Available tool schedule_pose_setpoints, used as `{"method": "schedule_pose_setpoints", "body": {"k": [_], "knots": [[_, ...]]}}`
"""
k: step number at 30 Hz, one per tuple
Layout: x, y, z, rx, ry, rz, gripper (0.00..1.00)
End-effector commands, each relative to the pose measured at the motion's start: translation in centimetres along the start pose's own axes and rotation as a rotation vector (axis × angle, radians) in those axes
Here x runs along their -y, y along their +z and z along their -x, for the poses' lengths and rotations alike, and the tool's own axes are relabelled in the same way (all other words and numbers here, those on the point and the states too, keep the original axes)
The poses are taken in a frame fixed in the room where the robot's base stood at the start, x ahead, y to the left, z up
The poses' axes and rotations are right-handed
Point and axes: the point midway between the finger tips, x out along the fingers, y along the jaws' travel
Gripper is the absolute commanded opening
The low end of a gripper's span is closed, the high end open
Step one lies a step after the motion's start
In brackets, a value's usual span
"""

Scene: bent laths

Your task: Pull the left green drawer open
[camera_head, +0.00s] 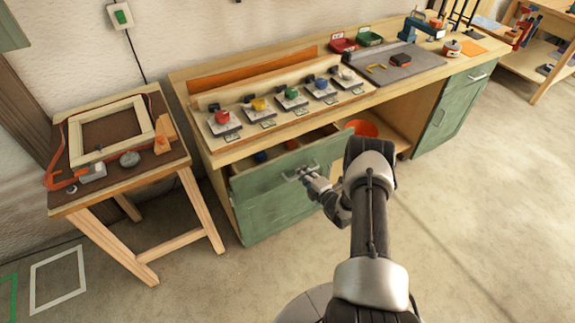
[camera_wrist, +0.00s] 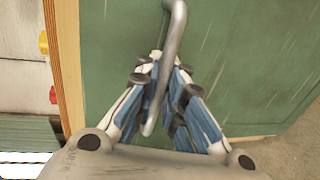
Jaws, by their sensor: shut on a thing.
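The left green drawer (camera_head: 281,205) is in the lower left of the workbench in the head view and stands partly out, with its inside showing above the front. Its green front fills much of the wrist view (camera_wrist: 235,60). A grey metal handle (camera_head: 300,171) is fixed near the top of the front. In the wrist view the handle (camera_wrist: 173,45) runs down between the fingers. My gripper (camera_head: 309,178) is at the handle, its fingers shut around the bar; it also shows in the wrist view (camera_wrist: 157,68).
A wooden side table (camera_head: 115,185) with a frame stands to the left of the drawer. An orange bowl (camera_head: 362,129) sits in the open bay to the right. A row of coloured knobs lines the benchtop (camera_head: 270,132). The floor (camera_head: 455,200) in front is clear.

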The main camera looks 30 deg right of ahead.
Motion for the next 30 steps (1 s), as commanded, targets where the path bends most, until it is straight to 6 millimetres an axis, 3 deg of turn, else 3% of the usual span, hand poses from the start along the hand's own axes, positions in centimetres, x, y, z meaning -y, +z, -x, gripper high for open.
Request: {"method": "schedule_pose_setpoints", "body": {"k": [1, 9, 18, 24, 30], "knots": [[0.1, 0.3, 1.6, 0.003, -0.002, -0.005, 0.00], [1.7, 0.4, 9.0, 0.001, 0.000, -0.006, 0.00], [3.2, 0.4, 16.2, 0.001, 0.003, -0.004, 0.00], [3.9, 0.4, 19.4, 0.000, 0.004, -0.001, 0.00], [4.2, 0.4, 21.1, -0.002, 0.005, 0.001, 0.00]]}}
